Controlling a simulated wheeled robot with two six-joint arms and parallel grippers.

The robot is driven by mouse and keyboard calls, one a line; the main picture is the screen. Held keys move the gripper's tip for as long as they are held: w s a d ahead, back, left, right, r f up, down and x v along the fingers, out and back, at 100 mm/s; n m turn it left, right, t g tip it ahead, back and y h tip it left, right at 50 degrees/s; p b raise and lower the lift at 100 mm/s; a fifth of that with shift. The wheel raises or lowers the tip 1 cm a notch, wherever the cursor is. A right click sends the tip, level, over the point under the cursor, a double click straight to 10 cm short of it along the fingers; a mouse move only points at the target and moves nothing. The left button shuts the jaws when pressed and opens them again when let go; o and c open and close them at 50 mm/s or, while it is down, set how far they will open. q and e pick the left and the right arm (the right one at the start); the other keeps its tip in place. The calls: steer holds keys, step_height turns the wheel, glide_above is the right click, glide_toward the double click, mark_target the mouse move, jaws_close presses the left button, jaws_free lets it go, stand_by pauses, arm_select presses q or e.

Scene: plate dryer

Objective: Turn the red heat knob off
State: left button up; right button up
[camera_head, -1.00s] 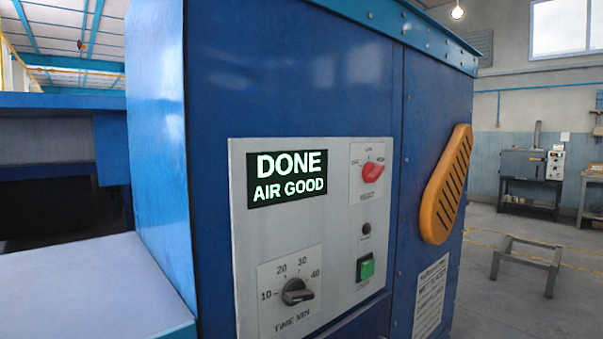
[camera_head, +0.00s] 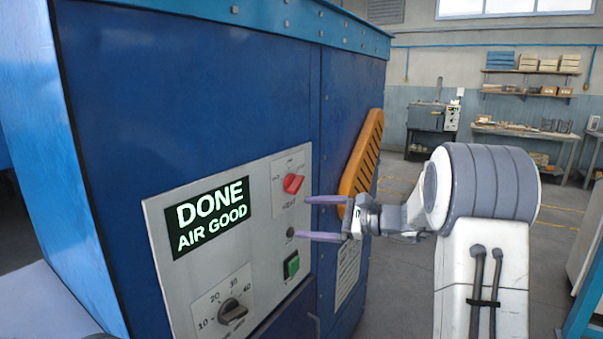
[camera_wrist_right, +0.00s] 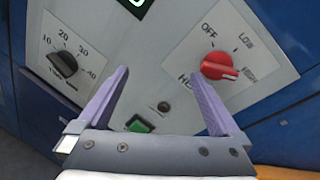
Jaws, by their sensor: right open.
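The red heat knob (camera_head: 293,184) is on the pale control panel (camera_head: 160,215) of the blue dryer. In the right wrist view the red knob (camera_wrist_right: 218,66) has OFF, LOW and HIGH labels around it, and its white mark points toward the HIGH side. My right gripper (camera_head: 303,218) is open and empty in front of the panel, a little below the knob. In the wrist view its purple fingers (camera_wrist_right: 158,78) are spread, with the right fingertip just left of and below the knob. I see no contact. My left gripper is not in view.
The panel also has a lit display (camera_head: 211,217) reading DONE AIR GOOD, a black time knob (camera_head: 232,311), a small dark button (camera_head: 290,232) and a green button (camera_head: 291,265). Floor beyond the dryer is open.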

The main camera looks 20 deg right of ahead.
mark_target(301, 186)
steer(key=w+d+r+m+t+h, duration=0.1)
steer(key=w+d+r+m+t, duration=0.2)
steer(key=d, duration=0.5)
steer(key=p+x, duration=0.1)
steer(key=x, duration=0.1)
steer(key=p+x, duration=0.2)
steer(key=x, duration=0.1)
steer(key=r+p+x, duration=0.1)
steer(key=x, duration=0.2)
steer(key=shift+s+a, duration=0.2)
steer(key=shift+a, duration=0.3)
steer(key=shift+w+a, duration=0.3)
steer(key=shift+w, duration=0.1)
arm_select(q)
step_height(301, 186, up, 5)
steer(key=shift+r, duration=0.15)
arm_select(e)
steer(key=shift+f, duration=0.1)
